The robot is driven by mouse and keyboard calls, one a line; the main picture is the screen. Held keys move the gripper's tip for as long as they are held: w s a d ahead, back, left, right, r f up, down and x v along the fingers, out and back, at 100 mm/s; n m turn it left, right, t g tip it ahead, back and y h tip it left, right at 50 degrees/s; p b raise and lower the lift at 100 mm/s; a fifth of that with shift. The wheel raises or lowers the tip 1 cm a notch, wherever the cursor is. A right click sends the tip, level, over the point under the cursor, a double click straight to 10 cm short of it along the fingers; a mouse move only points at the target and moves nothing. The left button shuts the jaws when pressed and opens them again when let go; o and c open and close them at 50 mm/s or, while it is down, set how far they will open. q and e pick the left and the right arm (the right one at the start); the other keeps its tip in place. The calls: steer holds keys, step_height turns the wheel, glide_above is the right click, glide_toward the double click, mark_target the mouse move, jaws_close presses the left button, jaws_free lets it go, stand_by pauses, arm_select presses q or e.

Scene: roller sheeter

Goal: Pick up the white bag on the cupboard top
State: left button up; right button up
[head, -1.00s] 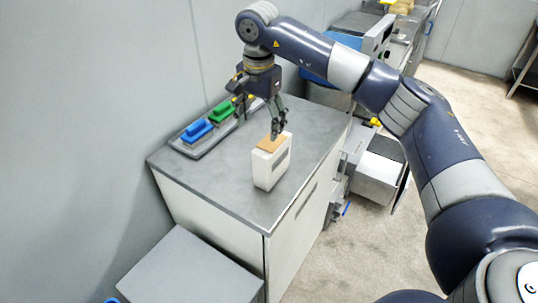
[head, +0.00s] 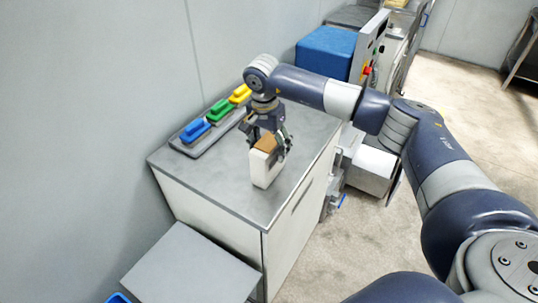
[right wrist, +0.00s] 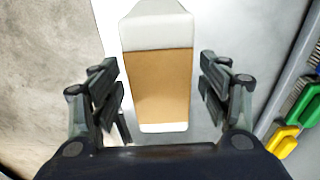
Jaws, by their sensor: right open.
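The white bag (head: 265,169) stands upright on the grey cupboard top (head: 224,190), near its right edge. Its brown top face shows in the right wrist view, where the bag (right wrist: 158,32) lies between the fingers. My right gripper (head: 270,146) points down over the bag, with its fingers at either side of the bag's upper part. In the right wrist view the right gripper (right wrist: 162,95) is open, with a gap between each finger and the bag. My left gripper is in neither view.
A tray with blue (head: 196,130), green (head: 220,109) and yellow (head: 240,93) brushes lies along the wall side of the cupboard top. A machine with a blue cover (head: 327,50) stands behind. A lower grey surface (head: 190,268) is in front. The front part of the cupboard top is clear.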

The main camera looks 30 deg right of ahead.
steer(key=c, duration=1.5)
